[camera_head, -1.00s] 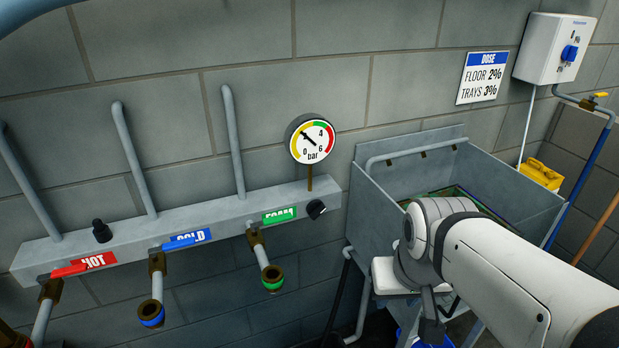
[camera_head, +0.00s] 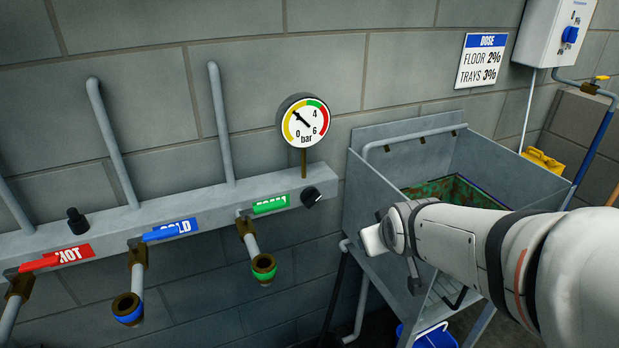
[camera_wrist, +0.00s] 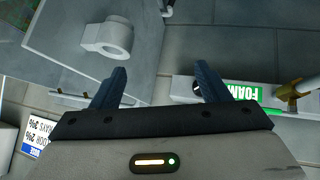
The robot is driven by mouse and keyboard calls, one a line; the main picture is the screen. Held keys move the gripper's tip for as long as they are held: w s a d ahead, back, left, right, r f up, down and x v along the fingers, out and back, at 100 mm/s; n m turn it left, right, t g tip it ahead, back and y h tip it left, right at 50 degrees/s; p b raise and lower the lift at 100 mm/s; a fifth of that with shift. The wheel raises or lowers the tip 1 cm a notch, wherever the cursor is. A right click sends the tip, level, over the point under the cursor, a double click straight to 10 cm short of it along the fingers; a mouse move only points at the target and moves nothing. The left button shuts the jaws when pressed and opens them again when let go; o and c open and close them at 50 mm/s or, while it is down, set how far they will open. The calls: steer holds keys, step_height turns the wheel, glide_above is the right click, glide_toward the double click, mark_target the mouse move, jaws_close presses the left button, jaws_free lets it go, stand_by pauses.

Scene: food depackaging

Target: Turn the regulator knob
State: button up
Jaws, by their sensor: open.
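The black regulator knob (camera_head: 311,196) with a pale mark sits at the right end of the grey wall manifold, beside the green FOAM label (camera_head: 270,203). The round pressure gauge (camera_head: 305,122) stands above it, its needle pointing up and left. My gripper is at the end of my arm, right of and below the knob in the head view, largely hidden by the wrist. In the wrist view my gripper (camera_wrist: 159,78) is open, with nothing between its two dark fingers. A dark round part, apparently the knob (camera_wrist: 195,87), shows beside the right finger, partly hidden.
The manifold (camera_head: 200,205) also carries HOT and COLD outlets with red and blue levers. A metal sink (camera_head: 375,205) stands close to the right of the knob. A white dosing box (camera_head: 553,38) hangs at upper right. A blue bucket (camera_head: 437,337) is below the sink.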

steer(key=w+a+f+n+t+y+b, duration=0.2)
steer(key=w+a+f+n+t+b, duration=0.25)
steer(key=w, duration=0.35)
steer(key=n+t+y+b, duration=0.4)
steer(key=y+b, duration=0.1)
steer(key=b, duration=0.1)
glide_toward(314, 203)
steer(key=w, duration=0.2)
steer(key=shift+g, duration=0.25)
steer(key=x, duration=0.7)
steer(key=shift+w+a+r, duration=0.15)
steer(key=shift+a+r, duration=0.15)
steer(key=shift+a, duration=0.05)
steer(key=c, duration=0.9)
steer(key=shift+c, duration=0.2)
